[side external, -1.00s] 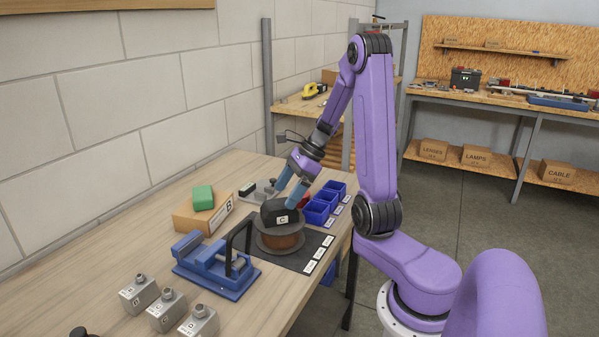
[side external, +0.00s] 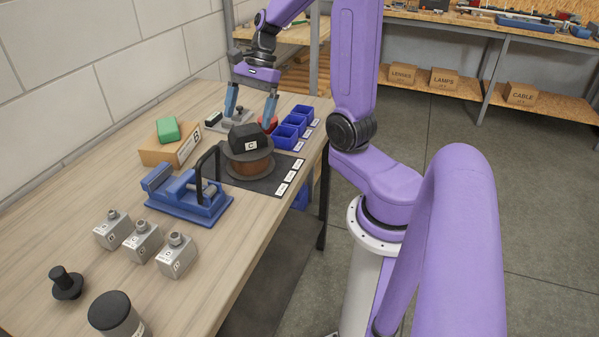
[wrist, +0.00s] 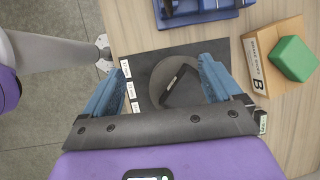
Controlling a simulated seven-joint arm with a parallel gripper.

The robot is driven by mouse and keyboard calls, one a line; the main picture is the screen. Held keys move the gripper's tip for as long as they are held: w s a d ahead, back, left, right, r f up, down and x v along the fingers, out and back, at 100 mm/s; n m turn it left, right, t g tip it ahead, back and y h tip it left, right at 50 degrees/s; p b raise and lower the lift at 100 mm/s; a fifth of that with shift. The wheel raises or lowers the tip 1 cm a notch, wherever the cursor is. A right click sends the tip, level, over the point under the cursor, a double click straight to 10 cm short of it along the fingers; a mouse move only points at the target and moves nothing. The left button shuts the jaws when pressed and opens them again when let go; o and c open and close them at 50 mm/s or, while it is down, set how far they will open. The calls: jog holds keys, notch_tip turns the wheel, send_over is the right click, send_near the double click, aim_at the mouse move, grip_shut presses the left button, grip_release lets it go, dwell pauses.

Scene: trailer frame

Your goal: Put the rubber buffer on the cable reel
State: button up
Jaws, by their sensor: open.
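A black block with a white C label (side external: 243,136), which looks like the rubber buffer, rests on top of the cable reel (side external: 250,168). The reel has a grey top disc and a brown winding, and stands on a dark mat. In the wrist view the block (wrist: 180,86) lies within the outline of the reel's grey disc (wrist: 160,66). My gripper (side external: 250,121) is open and empty, with its blue fingers apart behind and above the block. In the wrist view the open fingers (wrist: 163,64) flank the reel from above.
A blue vise (side external: 190,198) with a black handle stands in front of the reel. A cardboard box marked B (side external: 172,152) with a green block (side external: 167,130) is to the left. Blue bins (side external: 292,124) stand to the right. Several metal blocks and black parts occupy the front bench.

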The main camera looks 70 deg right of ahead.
jog(key=s+a+f+n+h, duration=0.1)
jog(key=s+a+n+h, duration=0.1)
jog(key=s+a+n, duration=0.6)
jog(key=s+a+f+n+g+h, duration=0.1)
jog(key=s+a+n, duration=0.7)
jog(key=n, duration=1.4)
jog(key=s+h, duration=0.1)
jog(key=s, duration=0.2)
jog(key=shift+n, duration=0.3)
